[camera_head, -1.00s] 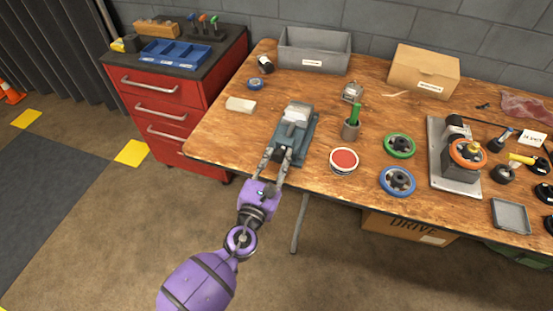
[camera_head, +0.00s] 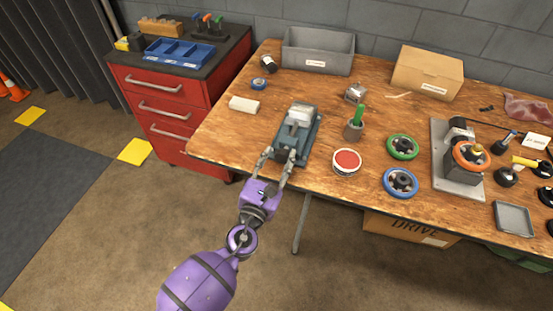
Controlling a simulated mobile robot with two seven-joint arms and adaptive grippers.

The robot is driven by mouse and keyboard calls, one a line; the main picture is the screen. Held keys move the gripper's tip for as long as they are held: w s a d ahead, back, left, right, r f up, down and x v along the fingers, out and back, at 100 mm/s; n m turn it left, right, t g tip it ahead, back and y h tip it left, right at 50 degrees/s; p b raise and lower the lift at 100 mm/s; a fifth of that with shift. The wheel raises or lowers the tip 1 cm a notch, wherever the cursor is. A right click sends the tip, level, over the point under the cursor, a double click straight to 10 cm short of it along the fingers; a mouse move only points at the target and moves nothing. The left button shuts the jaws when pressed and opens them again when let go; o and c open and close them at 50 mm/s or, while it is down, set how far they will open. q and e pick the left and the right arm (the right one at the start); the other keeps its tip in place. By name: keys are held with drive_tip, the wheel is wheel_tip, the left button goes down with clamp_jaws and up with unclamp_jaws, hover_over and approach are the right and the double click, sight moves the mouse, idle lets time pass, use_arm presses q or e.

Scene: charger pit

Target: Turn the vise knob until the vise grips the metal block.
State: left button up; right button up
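The grey-blue vise (camera_head: 311,138) stands near the front edge of the wooden workbench, left of its middle. The pale metal block (camera_head: 300,115) sits at the vise's jaws; whether the jaws touch it is too small to tell. The dark vise knob (camera_head: 282,155) is at the vise's near end, partly hidden by my fingers. My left gripper (camera_head: 276,160) reaches in from the front, with its two grey fingers spread apart at the knob. I see no firm contact between fingers and knob. My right gripper is not in view.
A grey bin (camera_head: 318,52) is behind. Free floor lies in front.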

use_arm(q)
drive_tip(key=shift+s+f, duration=0.1)
drive_tip(key=shift+s, duration=0.05)
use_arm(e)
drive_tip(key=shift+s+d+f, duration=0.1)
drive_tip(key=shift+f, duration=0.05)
use_arm(q)
drive_tip(key=v, duration=1.1)
drive_tip(key=shift+s, duration=0.35)
drive_tip(key=shift+a, duration=0.15)
drive_tip(key=s+a+f+n+g+y+p, duration=0.2)
drive_tip(key=s+a+f+n, duration=0.15)
drive_tip(key=n, duration=0.95)
drive_tip(key=s+a+f+n+g+y+p, duration=0.1)
drive_tip(key=s+a+f+n+g+y, duration=0.2)
drive_tip(key=n, duration=1)
drive_tip(key=s+a+f+n+g+p, duration=0.1)
drive_tip(key=s+a+n+p, duration=0.1)
drive_tip(key=s+a+n, duration=0.2)
drive_tip(key=s+a+f+n+g+p, duration=0.1)
drive_tip(key=s+a+n+g+p, duration=0.1)
drive_tip(key=s+n, duration=0.9)
drive_tip(key=shift+s+a+f+n+p, duration=0.15)
drive_tip(key=shift+s+a+n+p, duration=0.15)
drive_tip(key=shift+s+a+p, duration=0.7)
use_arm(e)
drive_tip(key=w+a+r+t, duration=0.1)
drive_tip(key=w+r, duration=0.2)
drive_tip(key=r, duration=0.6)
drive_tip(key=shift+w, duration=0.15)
